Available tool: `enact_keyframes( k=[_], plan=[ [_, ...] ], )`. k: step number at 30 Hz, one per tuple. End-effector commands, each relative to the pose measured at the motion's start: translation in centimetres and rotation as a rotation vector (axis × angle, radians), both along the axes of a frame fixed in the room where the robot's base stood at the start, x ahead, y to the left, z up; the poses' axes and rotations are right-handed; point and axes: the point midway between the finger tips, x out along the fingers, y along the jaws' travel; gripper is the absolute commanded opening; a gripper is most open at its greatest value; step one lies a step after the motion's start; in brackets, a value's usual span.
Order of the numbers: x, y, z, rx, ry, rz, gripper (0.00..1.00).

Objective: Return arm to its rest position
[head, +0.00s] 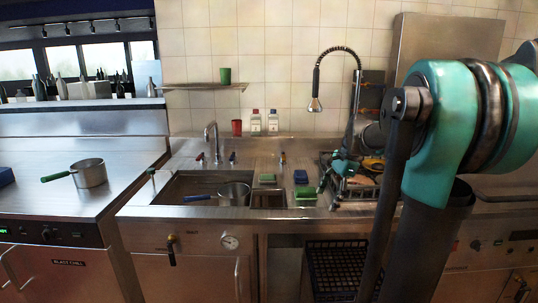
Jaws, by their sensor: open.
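My arm fills the right side of the head view, with a large teal joint close to the camera. Farther back, its dark and teal end reaches down beside the dish rack (345,205). My gripper (329,184) is small and dark there, at the left side of the rack. It is open, and I see nothing held in it. Its fingertips are hard to make out against the rack, so I cannot tell whether they touch it.
A sink (180,190) holds a pot (234,193). Green sponges (305,193) and a blue one (300,176) lie beside it. A spray faucet (315,103) hangs above. Another pot (89,173) stands on the left counter (40,200). A dark crate (330,268) sits below.

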Motion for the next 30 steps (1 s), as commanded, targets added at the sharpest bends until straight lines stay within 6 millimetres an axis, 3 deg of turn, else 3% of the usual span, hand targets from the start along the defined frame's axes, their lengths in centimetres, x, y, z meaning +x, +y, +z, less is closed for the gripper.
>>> enact_keyframes(
  k=[8, 15, 18, 22, 30],
  plan=[
    [-4.9, 0.8, -5.7, -0.127, -0.165, 0.316, 0.73],
    [-13.0, 1.0, -13.8, -0.351, -0.369, 0.825, 0.73],
    [-15.9, 0.7, -16.4, -0.439, -0.427, 1.015, 0.73],
    [-18.2, 0.5, -18.3, -0.515, -0.468, 1.172, 0.73],
    [-18.2, 0.5, -18.3, -0.515, -0.468, 1.172, 0.73]
  ],
)
